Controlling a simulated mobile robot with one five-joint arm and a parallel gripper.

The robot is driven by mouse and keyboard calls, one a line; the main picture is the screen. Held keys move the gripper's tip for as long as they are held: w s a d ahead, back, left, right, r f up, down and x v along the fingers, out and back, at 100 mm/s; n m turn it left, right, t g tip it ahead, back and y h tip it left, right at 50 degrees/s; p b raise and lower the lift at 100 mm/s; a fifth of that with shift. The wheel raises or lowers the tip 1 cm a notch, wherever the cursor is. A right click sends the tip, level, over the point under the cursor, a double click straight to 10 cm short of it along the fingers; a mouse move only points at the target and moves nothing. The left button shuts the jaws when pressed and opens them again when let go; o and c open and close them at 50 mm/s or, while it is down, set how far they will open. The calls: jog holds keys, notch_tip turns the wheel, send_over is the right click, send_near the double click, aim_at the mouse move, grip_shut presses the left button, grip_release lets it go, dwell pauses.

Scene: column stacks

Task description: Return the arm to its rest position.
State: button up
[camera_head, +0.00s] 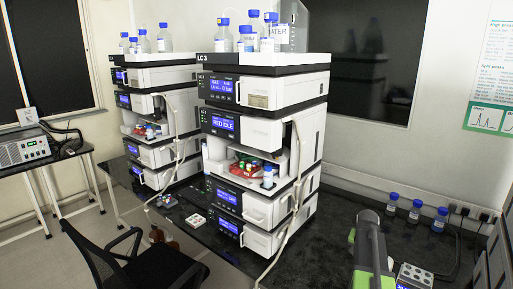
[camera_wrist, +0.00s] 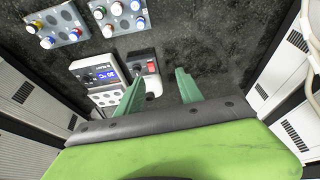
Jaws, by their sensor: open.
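My arm shows in the head view at the lower right, as a grey and green link (camera_head: 371,255) over the dark bench. My gripper (camera_wrist: 161,82) shows in the wrist view with two green fingers apart and nothing between them. The fingers point at the dark bench top, near a small device with a blue display (camera_wrist: 106,74) and a dark and white unit with a red switch (camera_wrist: 150,68). I cannot tell whether the fingertips touch anything. The fingers are not clearly visible in the head view.
Two instrument stacks, one labelled LC 3 (camera_head: 263,92), stand on the bench with bottles on top. Blue-capped bottles (camera_head: 414,211) stand by the wall at right. Vial racks (camera_wrist: 58,25) lie beyond the small device. A chair (camera_head: 130,258) is at front left.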

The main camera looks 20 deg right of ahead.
jog(key=w+a+f+n+y, duration=0.1)
jog(key=w+a+n, duration=0.2)
jog(key=a, duration=1.2)
jog(key=w+a+n+y, duration=0.1)
jog(key=w+a+n, duration=0.1)
jog(key=a, duration=1.4)
jog(key=s+a+n+g+y, duration=0.1)
jog(key=s+a+n, duration=0.4)
jog(key=s+a, duration=0.6)
jog(key=a+f+g, duration=0.1)
jog(key=a, duration=0.2)
jog(key=shift+s+a+g, duration=0.15)
jog(key=shift+a+g, duration=0.1)
jog(key=shift+g, duration=0.15)
